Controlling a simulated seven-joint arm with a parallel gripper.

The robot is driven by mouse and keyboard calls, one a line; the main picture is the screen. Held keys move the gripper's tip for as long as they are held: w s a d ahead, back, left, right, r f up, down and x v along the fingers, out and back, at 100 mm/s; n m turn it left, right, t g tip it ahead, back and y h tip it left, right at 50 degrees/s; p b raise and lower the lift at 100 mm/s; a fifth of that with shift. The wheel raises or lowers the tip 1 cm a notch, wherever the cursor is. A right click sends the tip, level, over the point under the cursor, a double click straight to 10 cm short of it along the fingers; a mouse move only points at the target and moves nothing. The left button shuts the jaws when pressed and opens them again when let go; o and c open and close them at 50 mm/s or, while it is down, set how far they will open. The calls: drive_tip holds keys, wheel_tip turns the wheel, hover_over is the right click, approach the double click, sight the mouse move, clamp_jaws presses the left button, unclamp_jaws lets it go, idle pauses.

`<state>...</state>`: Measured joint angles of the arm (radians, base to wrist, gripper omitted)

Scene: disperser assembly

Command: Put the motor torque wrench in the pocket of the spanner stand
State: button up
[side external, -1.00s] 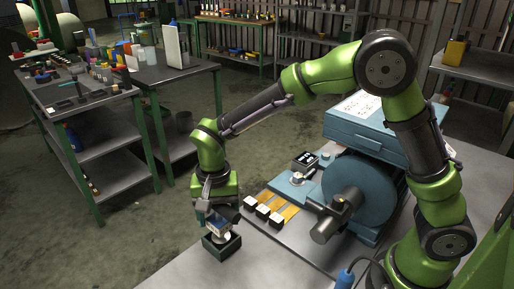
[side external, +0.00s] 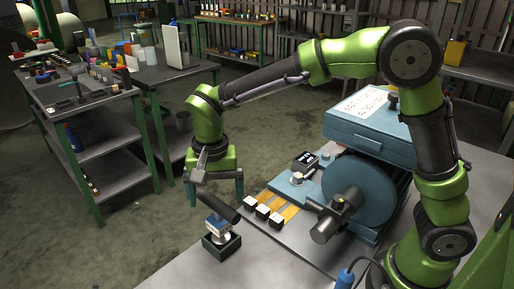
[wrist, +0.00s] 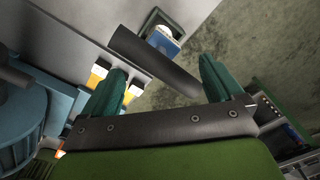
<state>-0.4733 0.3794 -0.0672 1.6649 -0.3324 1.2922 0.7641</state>
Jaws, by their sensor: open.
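The motor torque wrench (side external: 217,229) has a blue and white body and a dark cylindrical handle. It stands with its lower end in the pocket of the dark green spanner stand (side external: 222,249), its handle tilted at the top. My gripper (side external: 215,203) is open and empty, just above the wrench, with its fingers spread to either side of the handle. In the wrist view, the wrench's dark handle (wrist: 155,62) crosses between the open green fingers (wrist: 161,65), apart from them. The blue body and part of the stand's rim (wrist: 181,13) show beyond it. How deep the wrench sits is hidden.
A blue machine with a round housing (side external: 358,195) stands to the right on the bench. Several black-and-white blocks (side external: 262,211) on yellow strips lie close to the right of the stand. The bench's left edge is near the stand. The bench front (side external: 200,275) is clear.

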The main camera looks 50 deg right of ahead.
wheel_tip(320, 180, up, 5)
drive_tip(key=shift+r, duration=0.2)
drive_tip(key=shift+s+d+r, duration=0.1)
drive_tip(key=shift+d+r, duration=0.1)
drive_tip(key=shift+r, duration=0.1)
drive_tip(key=s+d+r+n+t+y, duration=0.1)
drive_tip(key=s+d+r+n+t, duration=0.1)
drive_tip(key=s+d, duration=0.5)
drive_tip(key=s+d+r+n+t+y, duration=0.1)
drive_tip(key=s+d+n+t, duration=0.1)
drive_tip(key=s+d+t, duration=0.3)
drive_tip(key=s+d, duration=0.2)
drive_tip(key=s, duration=0.1)
drive_tip(key=shift+s+r, duration=0.25)
drive_tip(key=shift+r, duration=0.1)
drive_tip(key=shift+a, duration=0.1)
